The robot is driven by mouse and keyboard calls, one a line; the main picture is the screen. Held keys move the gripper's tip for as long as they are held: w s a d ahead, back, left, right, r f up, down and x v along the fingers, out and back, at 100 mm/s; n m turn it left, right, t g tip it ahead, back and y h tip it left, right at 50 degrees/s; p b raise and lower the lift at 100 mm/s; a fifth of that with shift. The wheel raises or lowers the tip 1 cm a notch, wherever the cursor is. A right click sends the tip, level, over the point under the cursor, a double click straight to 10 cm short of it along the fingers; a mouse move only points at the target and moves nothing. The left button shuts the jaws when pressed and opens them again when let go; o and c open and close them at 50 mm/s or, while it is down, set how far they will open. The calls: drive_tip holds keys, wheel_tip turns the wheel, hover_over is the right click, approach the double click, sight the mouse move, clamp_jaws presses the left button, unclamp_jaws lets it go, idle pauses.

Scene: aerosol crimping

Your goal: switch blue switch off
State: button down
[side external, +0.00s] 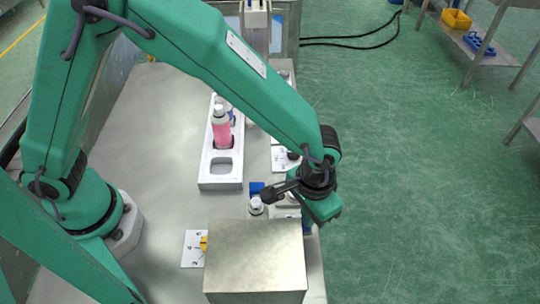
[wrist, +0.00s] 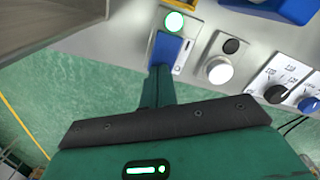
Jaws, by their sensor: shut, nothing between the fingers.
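The blue switch (wrist: 168,50) is a blue rocker on a light grey control panel, near the top centre of the wrist view. A green lamp (wrist: 174,22) above it is lit. My gripper (wrist: 160,74) is shut and empty, its tip at the lower edge of the switch. I cannot tell whether it touches. In the side external view my gripper (side external: 322,208) hangs at the right edge of the bench, and the switch cannot be made out there.
Right of the switch are a black button (wrist: 231,46), a lit white button (wrist: 218,70), a black knob (wrist: 275,93) and a blue knob (wrist: 308,104). A metal box (side external: 255,260) stands close by. A white rack (side external: 220,183) holds a pink can (side external: 221,132).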

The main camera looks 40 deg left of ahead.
drive_tip(key=shift+f, duration=0.25)
drive_tip(key=shift+r, duration=0.15)
drive_tip(key=shift+r, duration=2.7)
drive_tip(key=shift+r, duration=0.15)
wheel_tip(320, 180, up, 5)
drive_tip(key=shift+f, duration=0.15)
drive_tip(key=shift+a, duration=0.1)
